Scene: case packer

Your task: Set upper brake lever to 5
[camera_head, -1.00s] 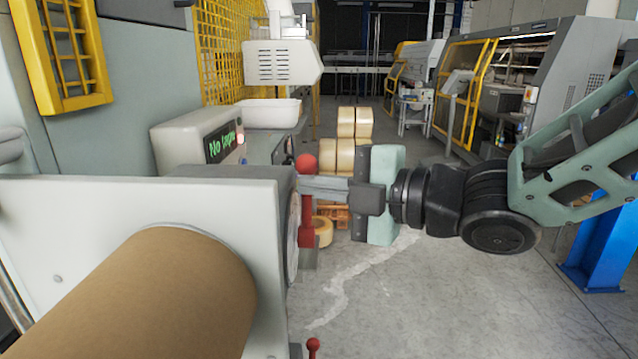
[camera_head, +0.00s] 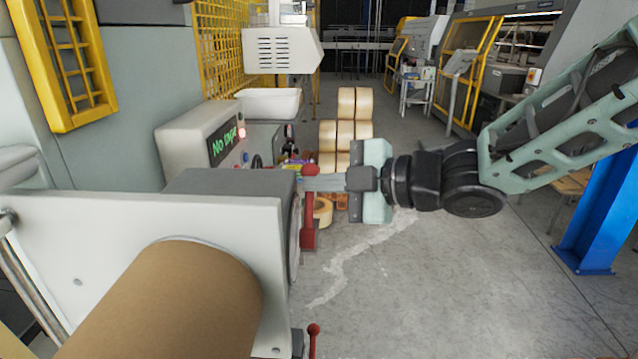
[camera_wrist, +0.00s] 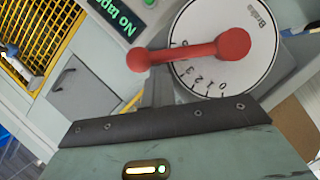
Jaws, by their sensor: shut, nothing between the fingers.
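The upper brake lever (camera_head: 309,205) is a red arm with a round knob on the machine's side. It points up from its hub in the head view. In the wrist view the lever (camera_wrist: 190,52) lies across a white dial (camera_wrist: 258,70) marked "Brake", its knob at the left. The figures 0 to 3 show below the arm; the arm covers part of the scale, so I cannot read its setting exactly. My gripper (camera_head: 312,183) is shut and empty, its fingertips right beside the lever near the knob. The fingers (camera_wrist: 157,93) show just below the lever; contact is unclear.
A second red lever (camera_head: 314,332) sits lower at the front. A large brown roll (camera_head: 165,300) is at the lower left. A "No tape" display (camera_head: 223,142) stands behind. Tape rolls (camera_head: 346,132) are stacked beyond my gripper.

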